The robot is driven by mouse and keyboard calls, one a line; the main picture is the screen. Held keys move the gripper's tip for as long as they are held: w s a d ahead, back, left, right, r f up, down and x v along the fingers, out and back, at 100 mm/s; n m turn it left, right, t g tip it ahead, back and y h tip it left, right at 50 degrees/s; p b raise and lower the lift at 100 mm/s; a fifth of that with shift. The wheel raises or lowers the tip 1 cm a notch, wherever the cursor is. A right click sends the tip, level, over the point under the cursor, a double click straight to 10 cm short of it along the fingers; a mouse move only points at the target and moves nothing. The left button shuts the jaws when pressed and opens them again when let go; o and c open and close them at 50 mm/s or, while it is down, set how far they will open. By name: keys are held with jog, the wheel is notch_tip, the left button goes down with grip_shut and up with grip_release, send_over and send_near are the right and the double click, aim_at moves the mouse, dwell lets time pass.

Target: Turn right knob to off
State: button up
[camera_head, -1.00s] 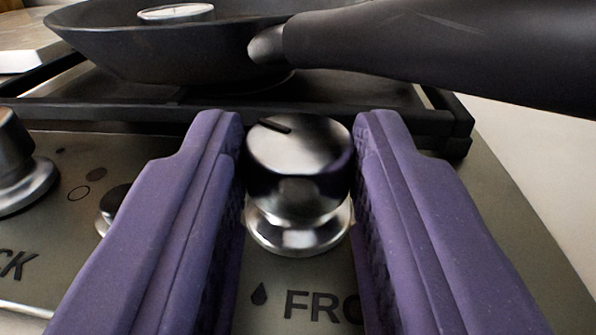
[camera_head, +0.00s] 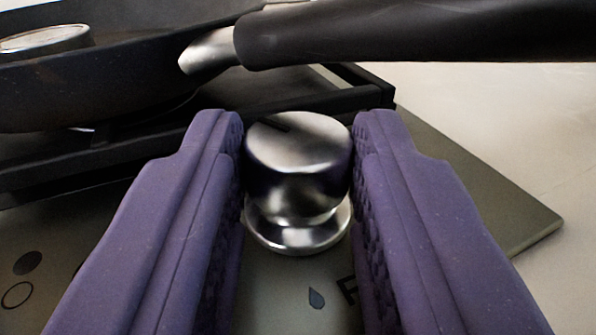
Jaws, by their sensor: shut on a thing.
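A round silver knob (camera_head: 297,165) stands on the steel stove top in the middle of the view. A short dark line (camera_head: 271,123) on its top face points up and to the left. My gripper (camera_head: 298,150) has its two purple fingers on either side of the knob, shut on it. Below the knob, part of a dark printed label (camera_head: 347,290) and a drop mark (camera_head: 316,298) show; the right finger hides the rest of the label.
A dark pan (camera_head: 95,75) with a round, light-topped object (camera_head: 44,40) in it sits on the black grate (camera_head: 310,95). The pan's black handle (camera_head: 420,37) reaches right, behind and above the knob. Pale counter (camera_head: 500,120) lies clear beyond the stove's right edge.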

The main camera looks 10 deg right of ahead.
jog(key=shift+f, duration=0.1)
dwell(0.4)
jog(key=o, duration=1)
jog(key=shift+o, duration=0.2)
jog(key=shift+a, duration=0.1)
jog(key=s+p, duration=0.1)
jog(key=s, duration=0.2)
jog(key=s+a+p, duration=0.1)
jog(key=s+p, duration=0.1)
jog(key=s, duration=0.1)
jog(key=shift+s+a+r, duration=0.15)
jog(key=shift+s+r, duration=0.05)
jog(key=shift+s, duration=0.05)
jog(key=shift+s+f, duration=0.15)
jog(key=shift+s, duration=0.45)
